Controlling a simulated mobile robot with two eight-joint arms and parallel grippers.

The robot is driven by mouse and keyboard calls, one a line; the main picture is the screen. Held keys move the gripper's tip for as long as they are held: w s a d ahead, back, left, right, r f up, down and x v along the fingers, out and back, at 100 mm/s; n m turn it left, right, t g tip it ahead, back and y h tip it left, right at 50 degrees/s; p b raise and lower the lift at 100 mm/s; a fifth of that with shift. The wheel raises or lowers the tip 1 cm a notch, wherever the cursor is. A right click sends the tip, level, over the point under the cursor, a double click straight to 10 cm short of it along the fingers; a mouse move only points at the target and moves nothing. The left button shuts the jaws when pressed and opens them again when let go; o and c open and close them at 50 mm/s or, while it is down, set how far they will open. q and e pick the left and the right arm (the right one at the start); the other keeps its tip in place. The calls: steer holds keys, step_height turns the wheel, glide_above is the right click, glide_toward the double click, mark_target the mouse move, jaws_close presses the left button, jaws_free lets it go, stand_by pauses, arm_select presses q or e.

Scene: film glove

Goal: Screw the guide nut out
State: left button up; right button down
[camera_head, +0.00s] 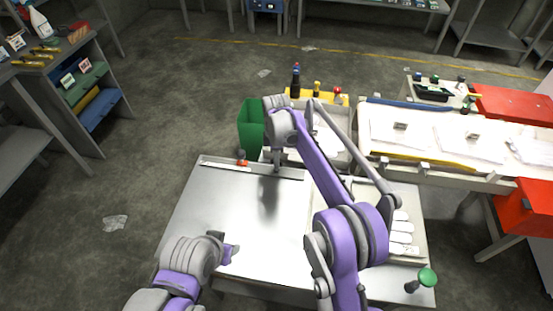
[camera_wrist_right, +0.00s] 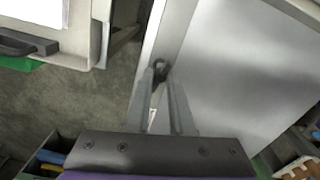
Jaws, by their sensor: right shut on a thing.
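My right gripper (camera_head: 277,170) hangs down over the back rail of the steel work table (camera_head: 225,215). In the right wrist view its two fingers (camera_wrist_right: 160,85) come close together at the tips on a small dark ring-like part (camera_wrist_right: 160,65) at the table's edge strip. This may be the guide nut, but it is too small and partly covered to be sure. My left gripper (camera_head: 231,253) is low over the table's near left part, and its fingers are too unclear to tell open from shut.
A small red-topped part (camera_head: 241,158) stands at the back rail, left of my right gripper. A green bin (camera_head: 251,125) stands behind the table. A green knob (camera_head: 427,277) is at the near right corner. The table's middle is bare.

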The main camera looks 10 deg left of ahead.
steer(key=n, duration=0.6)
steer(key=shift+f+n, duration=0.1)
steer(key=shift+n, duration=0.2)
stand_by(0.4)
steer(key=c, duration=0.8)
jaws_free()
steer(key=shift+a, duration=0.1)
steer(key=shift+o, duration=0.2)
step_height(320, 180, up, 11)
steer(key=shift+p, duration=0.45)
